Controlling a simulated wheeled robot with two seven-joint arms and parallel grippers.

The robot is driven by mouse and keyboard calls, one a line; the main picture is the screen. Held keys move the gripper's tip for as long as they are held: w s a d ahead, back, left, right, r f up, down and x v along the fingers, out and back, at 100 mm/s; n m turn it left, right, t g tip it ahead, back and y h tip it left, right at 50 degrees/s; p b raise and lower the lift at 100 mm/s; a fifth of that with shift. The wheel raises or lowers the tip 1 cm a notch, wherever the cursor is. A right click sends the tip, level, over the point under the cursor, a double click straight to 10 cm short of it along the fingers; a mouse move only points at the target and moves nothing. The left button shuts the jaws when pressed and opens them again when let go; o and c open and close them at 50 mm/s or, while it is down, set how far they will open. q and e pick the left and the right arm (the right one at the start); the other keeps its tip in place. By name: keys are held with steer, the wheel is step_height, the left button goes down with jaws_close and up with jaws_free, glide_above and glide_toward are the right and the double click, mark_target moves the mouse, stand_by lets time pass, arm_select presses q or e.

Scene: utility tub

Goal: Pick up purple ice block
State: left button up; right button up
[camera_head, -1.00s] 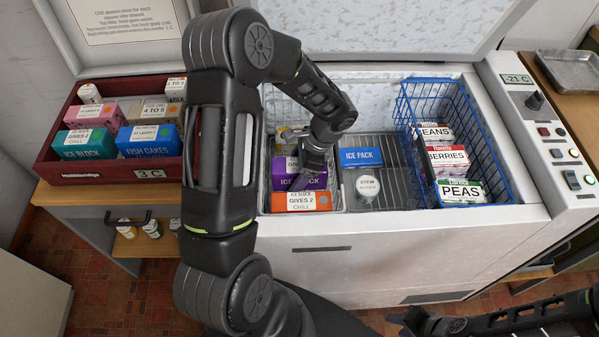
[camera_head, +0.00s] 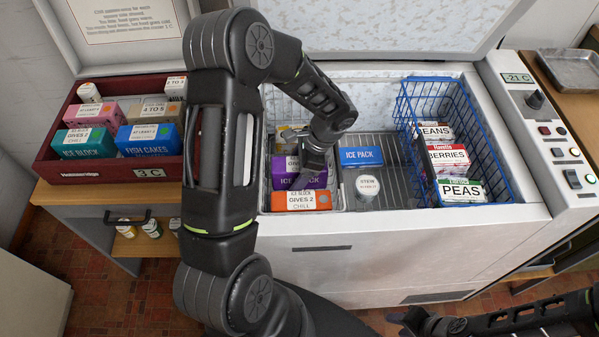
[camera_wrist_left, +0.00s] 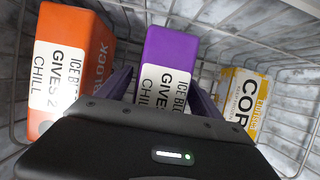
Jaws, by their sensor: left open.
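The purple ice block (camera_head: 284,181) sits in the wire basket on the left side of the open freezer, behind an orange block (camera_head: 296,201). In the left wrist view the purple ice block (camera_wrist_left: 168,50) stands between the orange block (camera_wrist_left: 72,50) and a yellow corn box (camera_wrist_left: 243,100). My left gripper (camera_head: 306,178) is down at the purple block. In the left wrist view its open fingers (camera_wrist_left: 160,82) are on either side of the block; contact cannot be told. My right gripper (camera_head: 412,320) is at the bottom edge, jaws unclear.
A blue ice pack (camera_head: 361,157) and a round white-lidded tub (camera_head: 367,187) lie on the freezer's middle rack. A blue wire basket (camera_head: 497,165) with several food boxes stands at right. A dark red crate (camera_head: 95,171) of boxes stands left. The basket's wire walls surround my left gripper.

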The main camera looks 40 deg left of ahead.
arm_select(q)
steer(key=shift+c, duration=0.4)
jaws_close()
stand_by(0.6)
